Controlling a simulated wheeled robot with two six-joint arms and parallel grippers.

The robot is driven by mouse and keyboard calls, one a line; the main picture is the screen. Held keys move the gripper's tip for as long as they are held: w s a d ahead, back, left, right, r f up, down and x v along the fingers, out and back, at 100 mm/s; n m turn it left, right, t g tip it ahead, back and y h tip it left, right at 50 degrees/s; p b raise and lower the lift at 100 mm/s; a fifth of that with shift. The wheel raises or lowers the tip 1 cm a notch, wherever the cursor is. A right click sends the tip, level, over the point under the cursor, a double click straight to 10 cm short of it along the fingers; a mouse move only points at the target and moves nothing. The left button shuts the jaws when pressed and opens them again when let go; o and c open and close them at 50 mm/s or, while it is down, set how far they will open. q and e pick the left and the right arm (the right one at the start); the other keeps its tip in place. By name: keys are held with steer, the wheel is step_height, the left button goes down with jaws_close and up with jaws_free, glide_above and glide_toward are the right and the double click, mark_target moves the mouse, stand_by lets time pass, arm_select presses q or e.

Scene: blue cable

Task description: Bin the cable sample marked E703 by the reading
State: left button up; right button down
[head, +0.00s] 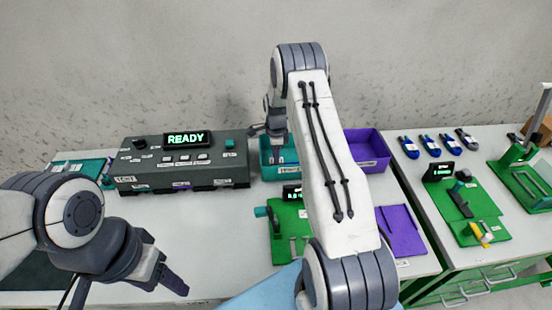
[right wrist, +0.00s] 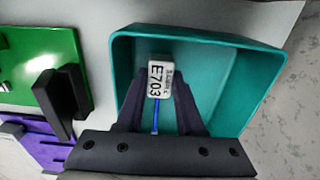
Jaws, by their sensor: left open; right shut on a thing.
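The cable sample marked E703 (right wrist: 160,78) has a white tag and a short blue cable. My right gripper (right wrist: 155,100) is shut on it. In the right wrist view the tag and fingers are over the inside of a teal bin (right wrist: 215,38); how far they are above its floor is hard to tell. In the head view the teal bin (head: 268,172) stands behind my right arm, which partly covers it. A purple bin (head: 371,165) is to its right. A dark tester (head: 150,172) shows READY. My left gripper (head: 172,283) is open and empty at the lower left, above the table.
A green fixture (head: 283,245) with a small display, partly hidden by my right arm, stands before the bins. A purple mat (head: 402,238) lies beside it. The right table holds several blue samples (head: 431,145) and another green fixture (head: 470,208). The table front of the tester is clear.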

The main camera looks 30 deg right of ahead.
steer(key=shift+f+b, duration=1.05)
steer(key=shift+f, duration=0.4)
stand_by(0.7)
steer(key=shift+c, duration=2.3)
jaws_free()
steer(key=shift+r, duration=0.1)
steer(key=shift+r+p, duration=4.05)
steer(key=shift+r, duration=1.85)
